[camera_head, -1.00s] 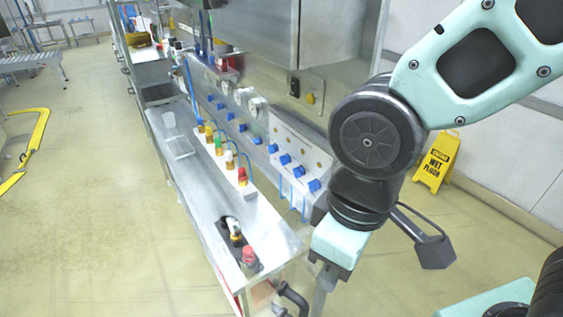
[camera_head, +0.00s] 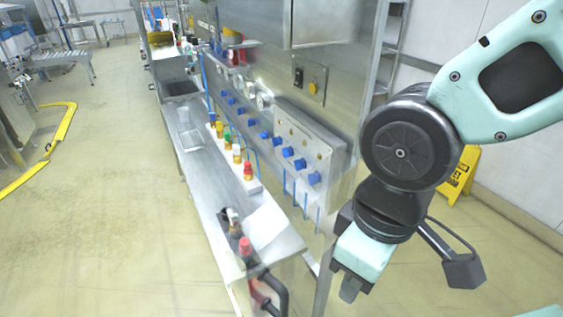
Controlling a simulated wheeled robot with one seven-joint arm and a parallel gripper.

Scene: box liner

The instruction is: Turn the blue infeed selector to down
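Several blue selector knobs sit in a row on the slanted grey panel of the machine; the nearest one (camera_head: 314,178) is at the right end of the row, with more (camera_head: 265,135) further back. I cannot tell which of them is the infeed selector, nor which way each one points. My gripper (camera_head: 350,288) hangs below my dark wrist, to the right of and nearer than the knobs, apart from them. Its fingers are small and partly hidden, so I cannot tell whether they are open.
A steel counter (camera_head: 205,190) runs along the machine, with several coloured-cap valves (camera_head: 237,155) on it. A red-topped button (camera_head: 245,246) and black pipe (camera_head: 278,292) are at its near end. A yellow wet-floor sign (camera_head: 462,172) stands behind my arm.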

